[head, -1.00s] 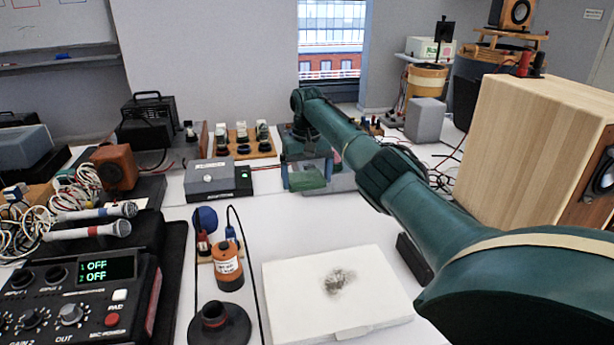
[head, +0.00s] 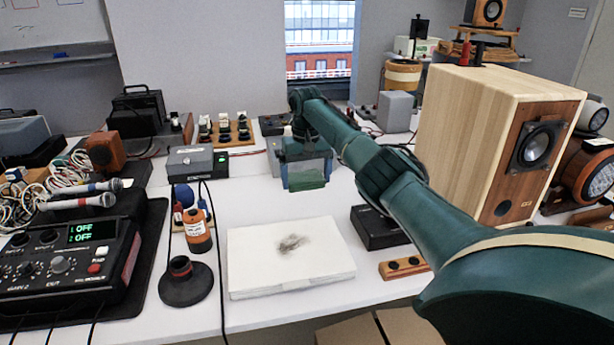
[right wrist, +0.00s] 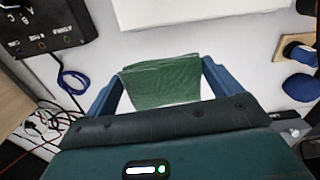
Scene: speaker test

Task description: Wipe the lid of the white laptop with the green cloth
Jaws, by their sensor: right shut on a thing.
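The white laptop (head: 260,272) lies shut on the white table, with a grey smudge (head: 292,244) near the middle of its lid. Its edge also shows at the top of the right wrist view (right wrist: 200,10). My right gripper (head: 304,174) is above the table beyond the laptop's far edge, apart from it. It is shut on the green cloth (head: 307,182). In the right wrist view the folded cloth (right wrist: 162,82) hangs between the two blue fingers of the gripper (right wrist: 160,84). My left gripper is in neither view.
A dark round stand (head: 186,290) and an orange bottle (head: 198,232) are left of the laptop. A black box (head: 380,228) and a large wooden speaker (head: 470,140) are to its right. A black cable runs along its left side. Bare table lies between cloth and laptop.

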